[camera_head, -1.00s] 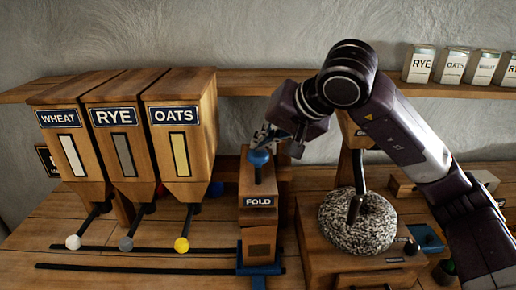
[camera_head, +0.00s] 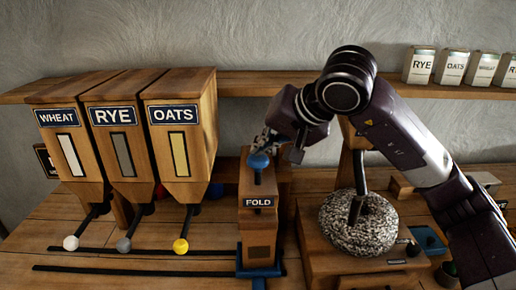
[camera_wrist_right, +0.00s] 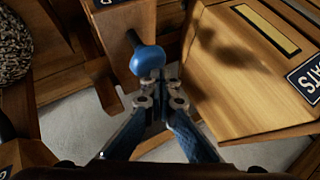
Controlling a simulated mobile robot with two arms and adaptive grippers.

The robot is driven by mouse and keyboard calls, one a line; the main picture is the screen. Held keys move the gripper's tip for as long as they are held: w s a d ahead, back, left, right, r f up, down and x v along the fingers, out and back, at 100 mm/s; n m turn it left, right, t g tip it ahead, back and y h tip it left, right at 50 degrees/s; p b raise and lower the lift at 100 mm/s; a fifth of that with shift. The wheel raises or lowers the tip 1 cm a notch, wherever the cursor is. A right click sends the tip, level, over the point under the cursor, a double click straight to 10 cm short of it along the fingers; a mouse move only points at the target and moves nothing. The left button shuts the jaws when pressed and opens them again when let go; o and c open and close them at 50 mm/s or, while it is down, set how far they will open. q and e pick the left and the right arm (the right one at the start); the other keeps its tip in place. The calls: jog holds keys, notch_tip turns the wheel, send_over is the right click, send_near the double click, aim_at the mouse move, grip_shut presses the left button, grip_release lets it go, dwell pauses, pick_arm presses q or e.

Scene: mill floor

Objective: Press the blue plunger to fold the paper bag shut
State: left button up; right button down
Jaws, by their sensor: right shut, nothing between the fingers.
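The blue plunger knob (camera_head: 258,161) sits on a dark rod on top of the wooden housing labelled FOLD (camera_head: 258,202). My right gripper (camera_head: 266,141) is shut and empty, with its fingertips at the top of the knob. In the right wrist view, the closed fingertips (camera_wrist_right: 158,76) are right by the blue knob (camera_wrist_right: 149,62) and seem to touch it; exact contact is hard to tell. A brown upright shape (camera_head: 261,237) stands under the FOLD housing; I cannot tell whether it is the paper bag. My left gripper is not in view.
Three wooden hoppers, wheat (camera_head: 68,140), rye (camera_head: 121,140) and oats (camera_head: 184,140), stand left of the press, with ball-ended levers in front. Labelled tins (camera_head: 452,66) stand on the back shelf.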

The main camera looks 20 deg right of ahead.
jog(key=shift+f+b, duration=0.6)
jog(key=shift+f, duration=0.25)
dwell(0.3)
jog(key=shift+r, duration=0.2)
jog(key=shift+r+p, duration=1.75)
jog(key=shift+r, duration=0.65)
notch_tip(320, 180, up, 5)
jog(key=p, duration=0.3)
jog(key=shift+p, duration=0.3)
